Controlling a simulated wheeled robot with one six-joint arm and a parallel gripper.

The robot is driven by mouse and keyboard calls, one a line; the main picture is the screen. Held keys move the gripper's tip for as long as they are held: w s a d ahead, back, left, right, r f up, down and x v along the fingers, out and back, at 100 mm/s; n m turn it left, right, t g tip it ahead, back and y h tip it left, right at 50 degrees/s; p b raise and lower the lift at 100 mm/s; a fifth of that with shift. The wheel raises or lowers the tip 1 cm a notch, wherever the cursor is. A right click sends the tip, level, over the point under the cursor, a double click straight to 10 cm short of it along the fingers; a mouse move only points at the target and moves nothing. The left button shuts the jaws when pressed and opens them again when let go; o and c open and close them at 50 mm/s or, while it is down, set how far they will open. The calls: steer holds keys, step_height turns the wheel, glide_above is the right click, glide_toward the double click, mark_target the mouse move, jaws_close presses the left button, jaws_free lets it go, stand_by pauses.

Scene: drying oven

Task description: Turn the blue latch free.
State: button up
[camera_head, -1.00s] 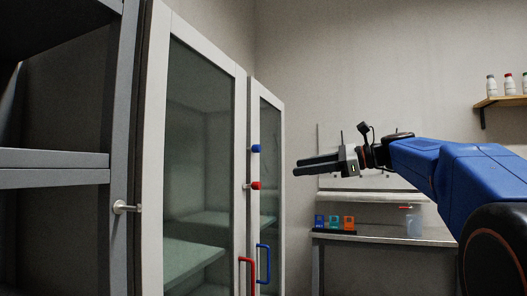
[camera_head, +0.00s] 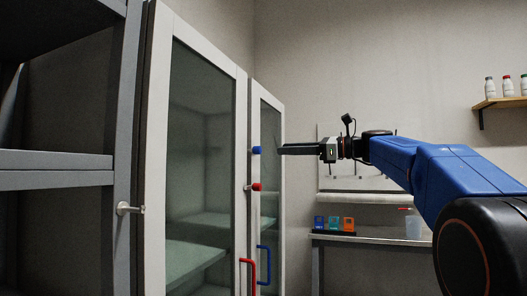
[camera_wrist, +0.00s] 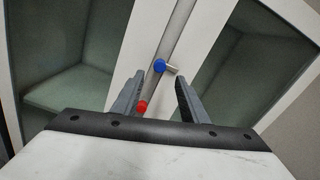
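The blue latch (camera_head: 256,150) is a small blue knob on the frame of the right glass door, above the red latch (camera_head: 256,187). In the wrist view the blue latch (camera_wrist: 160,66) has a short metal stub to its right and sits ahead of the fingertips. My gripper (camera_head: 283,149) points left at the blue latch, at about its height. In the wrist view my gripper (camera_wrist: 158,88) has its two fingers apart with nothing between them. The red latch (camera_wrist: 142,106) shows lower, close to the left finger. Whether the fingers touch either latch cannot be told.
A red handle (camera_head: 247,272) and a blue handle (camera_head: 264,266) are low on the two glass doors. An open grey shelf (camera_head: 55,178) stands at the left. A bench (camera_head: 375,238) with small coloured boxes and a beaker (camera_head: 413,226) is behind. A wall shelf (camera_head: 505,102) holds bottles.

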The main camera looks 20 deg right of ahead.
mark_target(261, 150)
steer(key=x, duration=0.9)
jaws_close()
